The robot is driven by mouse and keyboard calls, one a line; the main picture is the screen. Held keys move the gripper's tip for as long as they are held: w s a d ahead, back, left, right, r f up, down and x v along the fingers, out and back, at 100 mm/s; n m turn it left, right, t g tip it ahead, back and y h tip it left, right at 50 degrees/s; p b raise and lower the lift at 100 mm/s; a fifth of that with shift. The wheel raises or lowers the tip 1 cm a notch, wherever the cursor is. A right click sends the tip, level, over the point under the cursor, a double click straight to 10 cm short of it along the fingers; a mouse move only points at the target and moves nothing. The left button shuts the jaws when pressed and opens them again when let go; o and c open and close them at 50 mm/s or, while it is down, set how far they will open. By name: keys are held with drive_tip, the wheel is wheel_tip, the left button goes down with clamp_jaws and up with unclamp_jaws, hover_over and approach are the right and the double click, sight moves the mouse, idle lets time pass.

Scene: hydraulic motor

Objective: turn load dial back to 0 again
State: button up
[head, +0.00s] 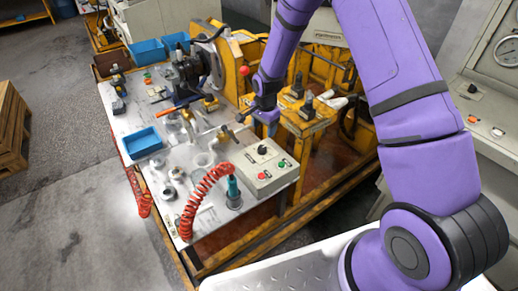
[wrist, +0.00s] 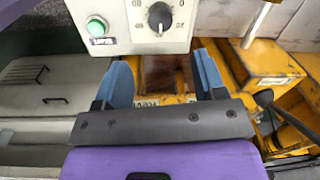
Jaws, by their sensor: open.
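The load dial is a round black knob (wrist: 160,16) with a scale around it, at the top of the wrist view. A white mark shows on its lower part; I cannot read which number it is at. In the head view the dial (head: 262,150) sits on top of a grey control box (head: 250,183). My gripper (wrist: 164,77) is open, its two blue fingers apart with nothing between them. In the wrist view the fingertips lie below the dial, apart from it. In the head view my purple wrist is just behind the box, and the fingers are hard to make out.
A green button (wrist: 97,26) is left of the dial. A teal tool with a red coiled hose (head: 190,207) stands close by. Yellow machine frames (head: 305,122) stand behind. A blue tray (head: 143,141) lies on the table.

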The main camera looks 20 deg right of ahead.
sight(262, 148)
drive_tip(key=f, duration=1)
drive_tip(key=shift+w+a+f, duration=0.15)
drive_tip(key=shift+w+f, duration=0.1)
drive_tip(key=c, duration=0.9)
